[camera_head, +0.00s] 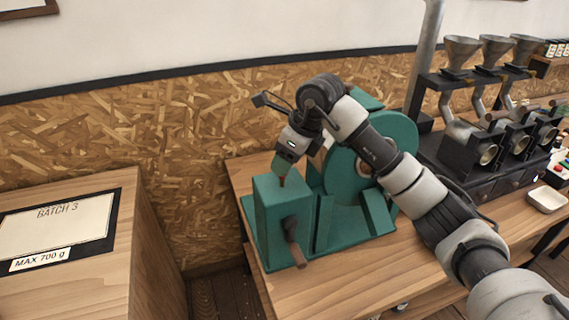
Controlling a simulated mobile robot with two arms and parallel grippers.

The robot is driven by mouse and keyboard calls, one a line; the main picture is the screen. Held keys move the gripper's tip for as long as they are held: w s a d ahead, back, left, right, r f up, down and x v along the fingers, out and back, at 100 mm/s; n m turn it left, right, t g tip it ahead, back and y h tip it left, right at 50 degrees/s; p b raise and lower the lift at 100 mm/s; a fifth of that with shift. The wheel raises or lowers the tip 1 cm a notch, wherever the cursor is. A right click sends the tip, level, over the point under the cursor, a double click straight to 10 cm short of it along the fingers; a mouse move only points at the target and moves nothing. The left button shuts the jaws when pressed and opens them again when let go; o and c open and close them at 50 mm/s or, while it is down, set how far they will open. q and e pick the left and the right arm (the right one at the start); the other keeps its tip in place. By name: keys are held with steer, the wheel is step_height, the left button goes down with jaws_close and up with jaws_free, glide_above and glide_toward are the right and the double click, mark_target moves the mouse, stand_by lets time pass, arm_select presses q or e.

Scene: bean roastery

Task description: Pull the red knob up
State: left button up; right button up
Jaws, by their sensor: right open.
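A green machine (275,218) with a large round drum (398,135) stands on a wooden table. A small red-brown piece, likely the red knob (282,181), shows at the top of its front box. My right gripper (281,172) points down just above this box, its fingertips at the knob. It is open, and the fingers partly hide the knob. Whether they touch it I cannot tell. A crank with a wooden handle (299,256) is on the front of the box. My left gripper is not in view.
At left is a wooden counter with a "BATCH 3" board (58,222) and a "MAX 700 g" label (40,259). At right stands a dark machine with several funnels (461,50), and a white dish (546,199). My right arm crosses above the table.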

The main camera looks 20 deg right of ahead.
steer(key=b+v, duration=0.1)
steer(key=v, duration=0.8)
steer(key=shift+b, duration=0.3)
